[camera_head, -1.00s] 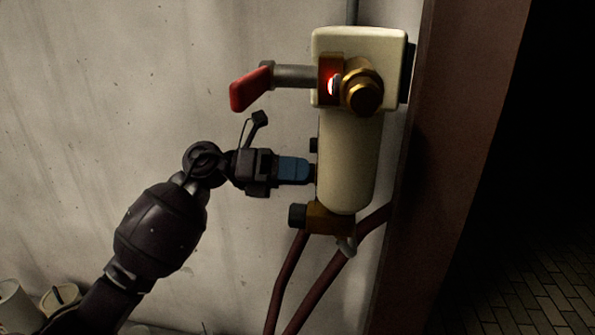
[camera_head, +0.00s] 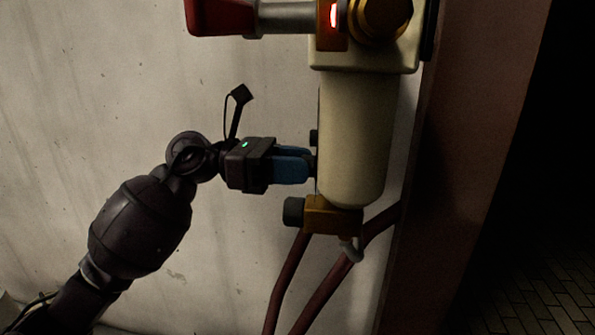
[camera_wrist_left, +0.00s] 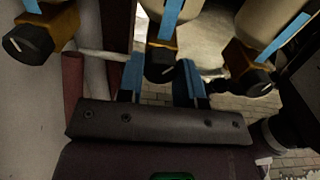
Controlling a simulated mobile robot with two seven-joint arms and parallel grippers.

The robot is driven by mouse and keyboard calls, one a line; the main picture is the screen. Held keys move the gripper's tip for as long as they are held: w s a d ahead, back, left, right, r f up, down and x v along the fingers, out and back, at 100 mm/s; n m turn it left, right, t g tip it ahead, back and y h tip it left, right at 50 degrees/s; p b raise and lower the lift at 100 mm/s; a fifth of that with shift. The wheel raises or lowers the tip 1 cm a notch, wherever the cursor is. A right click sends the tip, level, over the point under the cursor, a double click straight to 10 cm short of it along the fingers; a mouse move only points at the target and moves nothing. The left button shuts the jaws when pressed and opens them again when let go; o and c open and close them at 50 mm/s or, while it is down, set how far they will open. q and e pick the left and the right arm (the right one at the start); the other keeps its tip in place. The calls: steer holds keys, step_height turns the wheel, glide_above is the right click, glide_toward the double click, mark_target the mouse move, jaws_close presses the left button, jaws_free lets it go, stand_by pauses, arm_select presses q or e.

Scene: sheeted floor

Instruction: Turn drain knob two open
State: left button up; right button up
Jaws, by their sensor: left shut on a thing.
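Three black drain knobs on brass valves show in the left wrist view: one at left (camera_wrist_left: 30,38), a middle one (camera_wrist_left: 160,66) and one at right (camera_wrist_left: 258,80). Each has a pale mark on its face. My left gripper (camera_head: 310,168) has its blue fingers on either side of the middle knob and is shut on it. In the head view the gripper reaches in from the left beside the cream cylinder (camera_head: 352,135), and its fingers hide the held knob. A nearer black knob (camera_head: 293,211) sits below the gripper on a brass valve (camera_head: 332,215).
A red lever handle (camera_head: 220,16) and a lit red light (camera_head: 333,15) are above. Reddish pipes (camera_head: 330,288) run below the cylinder. A brown post (camera_head: 460,150) stands at right. The pale wall (camera_head: 90,90) behind my arm is bare.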

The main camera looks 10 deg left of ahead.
arm_select(q)
steer(key=m+b, duration=0.6)
steer(key=m, duration=0.4)
steer(key=shift+m, duration=0.4)
arm_select(e)
steer(key=shift+n, duration=0.5)
steer(key=f, duration=0.4)
steer(key=shift+w+a+f, duration=0.1)
steer(key=shift+a+f, duration=0.1)
steer(key=shift+a, duration=0.05)
steer(key=shift+g, duration=0.3)
arm_select(q)
steer(key=o, duration=0.9)
steer(key=shift+o, duration=0.2)
steer(key=shift+a, duration=0.1)
steer(key=a, duration=1)
steer(key=shift+a, duration=0.35)
arm_select(e)
steer(key=shift+f, duration=0.1)
